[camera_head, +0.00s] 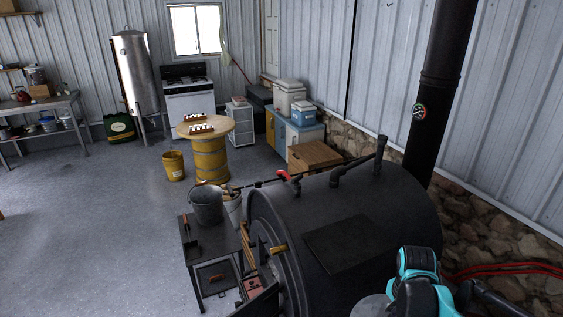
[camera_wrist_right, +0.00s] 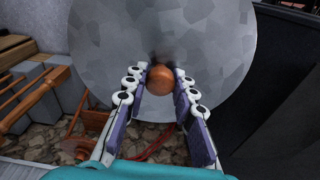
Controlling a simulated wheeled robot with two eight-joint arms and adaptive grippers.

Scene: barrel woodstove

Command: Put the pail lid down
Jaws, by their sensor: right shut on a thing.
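The pail lid (camera_wrist_right: 215,30) is a round, mottled galvanized disc with an orange-brown wooden knob (camera_wrist_right: 160,80). It fills the upper middle of the right wrist view. My right gripper (camera_wrist_right: 160,84) is shut on the knob, with one finger on each side. In the head view my teal right arm comes in at the bottom right, and its fingers are hidden there. A grey metal pail (camera_head: 207,206) stands upright with its top uncovered on a small dark side table (camera_head: 204,243), left of the stove. My left gripper is not in view.
The black barrel stove (camera_head: 380,215) with its tall flue pipe (camera_head: 440,80) takes up the right side. A pale bucket (camera_head: 234,208) stands beside the pail. A stone wall base (camera_head: 490,232) runs behind the stove. The floor at left is clear.

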